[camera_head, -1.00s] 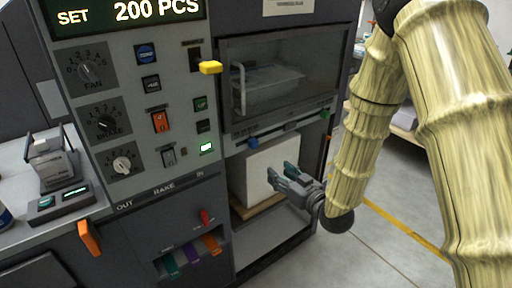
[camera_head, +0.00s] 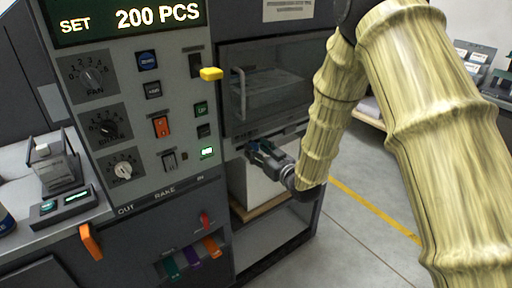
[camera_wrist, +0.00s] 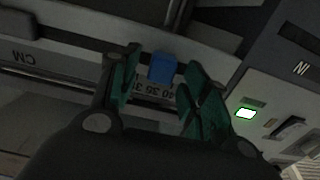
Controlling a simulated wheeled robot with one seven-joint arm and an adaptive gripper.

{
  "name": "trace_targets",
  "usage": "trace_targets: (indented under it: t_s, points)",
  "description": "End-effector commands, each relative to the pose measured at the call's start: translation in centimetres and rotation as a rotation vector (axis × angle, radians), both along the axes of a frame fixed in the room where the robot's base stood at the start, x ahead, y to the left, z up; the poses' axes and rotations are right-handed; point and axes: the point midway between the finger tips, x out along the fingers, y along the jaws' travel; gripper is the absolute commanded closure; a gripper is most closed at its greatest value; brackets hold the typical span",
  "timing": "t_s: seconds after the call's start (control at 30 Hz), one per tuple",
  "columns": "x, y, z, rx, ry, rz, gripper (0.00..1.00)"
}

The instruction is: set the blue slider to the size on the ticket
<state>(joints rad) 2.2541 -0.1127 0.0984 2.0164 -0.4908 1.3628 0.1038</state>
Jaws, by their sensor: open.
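The blue slider (camera_wrist: 162,68) sits on a rail with a printed number scale (camera_wrist: 158,92) in the wrist view. The scale appears upside down, and only parts of its figures can be read. My gripper (camera_wrist: 158,80) is open, with one teal finger on each side of the slider. I cannot tell whether either finger touches it. In the head view my gripper (camera_head: 257,151) is at the rail under the glass window and largely covers the slider. A paper sheet (camera_head: 288,9) is fixed at the top of the machine, its text too small to read; I cannot tell whether it is the ticket.
A display (camera_head: 125,18) reads SET 200 PCS. A yellow handle (camera_head: 211,73) sticks out left of the window (camera_head: 275,85). A white block (camera_head: 255,190) stands in the bay below my gripper. An orange lever (camera_head: 90,240) juts out lower left.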

Motion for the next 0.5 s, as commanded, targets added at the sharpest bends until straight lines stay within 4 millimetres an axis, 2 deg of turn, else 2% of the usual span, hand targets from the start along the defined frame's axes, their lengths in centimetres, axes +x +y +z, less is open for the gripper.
trace_targets:
  t_s: [0.43, 0.5]
  points:
    - [0.76, 0.54, -0.02, -0.001, 0.001, 0.000, 0.54]
    - [0.76, 0.54, -0.02, -0.001, 0.001, 0.000, 0.65]
